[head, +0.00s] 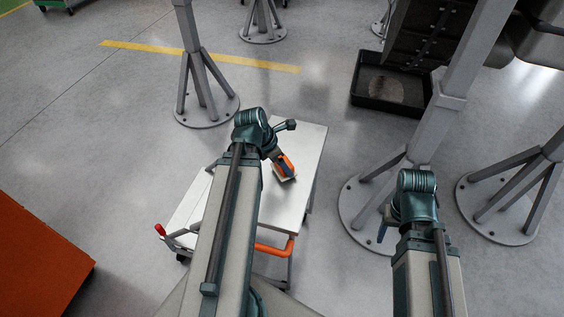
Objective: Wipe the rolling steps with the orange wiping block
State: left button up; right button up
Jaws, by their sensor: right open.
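The rolling steps (308,150) stand below my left arm, with a pale flat top and a lower step at the left. The orange wiping block (288,163), with a pale underside, is on or just above the top surface; I cannot tell if it touches. My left gripper (282,168) is at the block and looks shut on it; its fingers are partly hidden. My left forearm covers part of the steps. My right gripper (383,229) is open and empty, low at the right of the steps, beside a grey stand.
A grey stand post (440,110) with a round foot rises right of the steps, close to my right arm. Another stand (205,100) is behind them. A black tray (390,90) lies at the back right. An orange surface (40,255) is at left.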

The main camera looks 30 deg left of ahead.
pick_arm(q)
jog(key=shift+r+p, duration=2)
jog(key=shift+r, duration=0.35)
jog(key=shift+r, duration=0.1)
notch_tip(320, 180, up, 3)
jog(key=p, duration=0.3)
